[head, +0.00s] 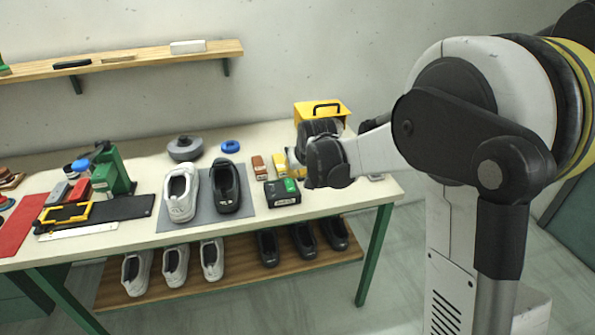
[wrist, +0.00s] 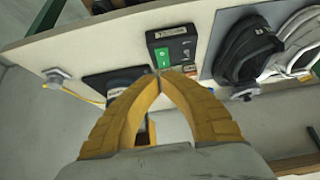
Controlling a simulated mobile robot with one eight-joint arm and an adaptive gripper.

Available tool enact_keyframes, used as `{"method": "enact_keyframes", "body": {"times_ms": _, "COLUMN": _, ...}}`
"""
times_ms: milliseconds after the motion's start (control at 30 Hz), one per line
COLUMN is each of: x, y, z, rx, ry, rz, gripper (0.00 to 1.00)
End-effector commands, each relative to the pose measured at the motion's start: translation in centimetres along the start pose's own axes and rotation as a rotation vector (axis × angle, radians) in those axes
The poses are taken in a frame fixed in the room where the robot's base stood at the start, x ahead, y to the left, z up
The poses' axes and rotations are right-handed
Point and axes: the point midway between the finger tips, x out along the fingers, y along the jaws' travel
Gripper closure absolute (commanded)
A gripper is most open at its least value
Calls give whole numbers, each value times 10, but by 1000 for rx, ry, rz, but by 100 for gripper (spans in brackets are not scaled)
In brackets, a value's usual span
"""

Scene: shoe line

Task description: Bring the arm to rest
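My arm reaches in from the right over the right end of the workbench (head: 345,200) in the head view. My gripper shows in the wrist view (wrist: 163,74) as two yellow fingers whose tips meet, with nothing seen between them. In the head view my dark wrist hides most of the gripper. In the wrist view the fingertips overlap the near edge of a black box with a green button (wrist: 172,46); I cannot tell the height between them. That black box (head: 282,193) lies just left of my wrist in the head view.
A white shoe (head: 181,192) and a black shoe (head: 226,187) stand on a grey mat (head: 206,215). A yellow case (head: 322,110) stands behind my wrist. A green tool (head: 112,170) and red mat (head: 20,228) are left. Several shoes fill the lower shelf (head: 200,280).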

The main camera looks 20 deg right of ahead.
Motion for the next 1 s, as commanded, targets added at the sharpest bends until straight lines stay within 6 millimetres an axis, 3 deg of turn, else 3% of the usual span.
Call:
{"method": "enact_keyframes", "body": {"times_ms": 267, "x": -7, "y": 0, "z": 2, "rx": 0, "ry": 0, "rz": 0, "gripper": 100}}
{"method": "enact_keyframes", "body": {"times_ms": 367, "x": -33, "y": 0, "z": 8, "rx": 0, "ry": 0, "rz": 0, "gripper": 100}}
{"method": "enact_keyframes", "body": {"times_ms": 467, "x": -76, "y": -1, "z": 23, "rx": 0, "ry": -1, "rz": 0, "gripper": 100}}
{"method": "enact_keyframes", "body": {"times_ms": 700, "x": -178, "y": -3, "z": 93, "rx": 0, "ry": -4, "rz": 0, "gripper": 100}}
{"method": "enact_keyframes", "body": {"times_ms": 833, "x": -216, "y": -3, "z": 143, "rx": 0, "ry": -6, "rz": 0, "gripper": 100}}
{"method": "enact_keyframes", "body": {"times_ms": 1000, "x": -243, "y": -4, "z": 201, "rx": 0, "ry": -7, "rz": 0, "gripper": 100}}
